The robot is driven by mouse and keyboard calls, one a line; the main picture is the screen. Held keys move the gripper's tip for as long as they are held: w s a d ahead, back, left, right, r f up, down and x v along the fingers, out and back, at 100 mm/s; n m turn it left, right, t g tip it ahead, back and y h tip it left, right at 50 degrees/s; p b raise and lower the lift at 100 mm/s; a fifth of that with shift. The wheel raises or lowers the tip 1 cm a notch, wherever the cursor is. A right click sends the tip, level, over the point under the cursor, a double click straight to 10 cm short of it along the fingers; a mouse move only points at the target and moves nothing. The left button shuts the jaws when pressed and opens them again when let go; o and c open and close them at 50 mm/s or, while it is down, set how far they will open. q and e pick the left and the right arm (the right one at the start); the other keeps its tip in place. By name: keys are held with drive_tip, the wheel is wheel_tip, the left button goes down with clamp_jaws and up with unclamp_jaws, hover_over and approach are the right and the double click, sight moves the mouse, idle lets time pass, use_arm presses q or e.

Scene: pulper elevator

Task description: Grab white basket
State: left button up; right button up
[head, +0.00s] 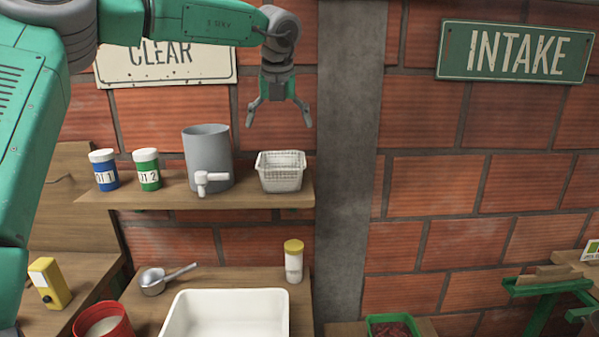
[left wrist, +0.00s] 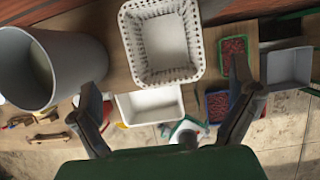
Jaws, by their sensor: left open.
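The white basket (head: 281,172) stands upright on the wooden shelf, at its right end, in the head view. It has a perforated rim and slatted walls and looks empty. In the left wrist view the basket (left wrist: 162,75) shows from above, at the top middle, beyond the fingertips. My left gripper (head: 279,117) is open and empty, pointing down above the basket, with a gap between them. Its two fingers (left wrist: 168,108) spread to either side in the left wrist view. My right gripper is in neither view.
A grey pot with a tap (head: 207,160) stands left of the basket, with green (head: 147,170) and blue (head: 104,170) jars farther left. A concrete pillar (head: 347,150) rises just right of the shelf. Below are a white tray (head: 226,312), a ladle (head: 154,281) and a yellow-capped jar (head: 293,262).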

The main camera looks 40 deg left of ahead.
use_arm(q)
drive_tip(key=p, duration=0.1)
approach(281, 164)
drive_tip(key=s+d+f, duration=0.2)
drive_tip(key=d, duration=0.1)
drive_tip(key=f, duration=0.1)
drive_tip(key=a+f+p, duration=0.1)
drive_tip(key=f, duration=0.1)
drive_tip(key=a+f, duration=0.1)
drive_tip(key=shift+w+a+f, duration=0.15)
drive_tip(key=shift+w+f, duration=0.15)
drive_tip(key=shift+f, duration=0.15)
drive_tip(key=shift+w, duration=0.1)
drive_tip(key=shift+d+r, duration=0.15)
drive_tip(key=shift+d, duration=0.45)
drive_tip(key=shift+a, duration=0.3)
drive_tip(key=c, duration=0.7)
drive_tip(key=shift+a+f, duration=0.1)
drive_tip(key=shift+f, duration=0.15)
drive_tip(key=shift+c, duration=0.2)
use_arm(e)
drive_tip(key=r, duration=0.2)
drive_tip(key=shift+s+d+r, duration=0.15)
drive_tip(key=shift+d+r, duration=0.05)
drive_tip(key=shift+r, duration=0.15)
